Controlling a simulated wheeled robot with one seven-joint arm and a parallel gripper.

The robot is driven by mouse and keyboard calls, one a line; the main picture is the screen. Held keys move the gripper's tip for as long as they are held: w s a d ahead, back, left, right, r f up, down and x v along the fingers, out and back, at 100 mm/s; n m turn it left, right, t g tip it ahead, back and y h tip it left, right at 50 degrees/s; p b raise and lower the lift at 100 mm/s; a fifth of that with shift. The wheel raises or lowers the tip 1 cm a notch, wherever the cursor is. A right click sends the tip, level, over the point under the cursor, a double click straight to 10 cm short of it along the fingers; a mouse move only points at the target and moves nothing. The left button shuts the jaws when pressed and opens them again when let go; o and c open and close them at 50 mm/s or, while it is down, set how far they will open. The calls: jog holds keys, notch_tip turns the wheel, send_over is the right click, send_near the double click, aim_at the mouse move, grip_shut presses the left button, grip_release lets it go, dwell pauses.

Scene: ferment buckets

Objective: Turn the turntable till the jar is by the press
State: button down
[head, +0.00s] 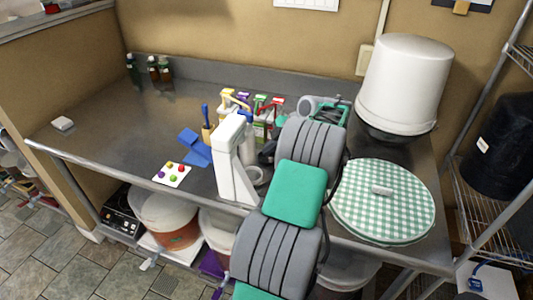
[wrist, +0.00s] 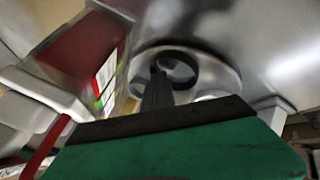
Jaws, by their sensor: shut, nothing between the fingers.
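In the wrist view my gripper (wrist: 158,75) is shut, its dark fingers over a round, shiny grey disc (wrist: 222,78). A dark ring lies on or behind the disc near the fingertips; I cannot tell whether they touch it. I cannot tell for sure that this disc is the turntable. In the head view my arm covers much of the middle of the counter and hides the gripper. A white upright piece (head: 231,160) stands left of the arm; I cannot tell whether it is the press. I cannot make out the jar.
A red box (wrist: 88,65) is close left of the fingers. Coloured-top containers (head: 242,100) stand behind the white piece. A large white bucket (head: 405,80) and a round checked cover (head: 382,205) fill the right. The steel counter (head: 105,120) is largely clear at left.

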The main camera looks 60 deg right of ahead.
jog(key=shift+w+d, duration=0.3)
jog(key=shift+w, duration=0.1)
jog(key=shift+w+b, duration=0.15)
jog(key=shift+b, duration=0.15)
jog(key=shift+d+r, duration=0.15)
dwell(0.3)
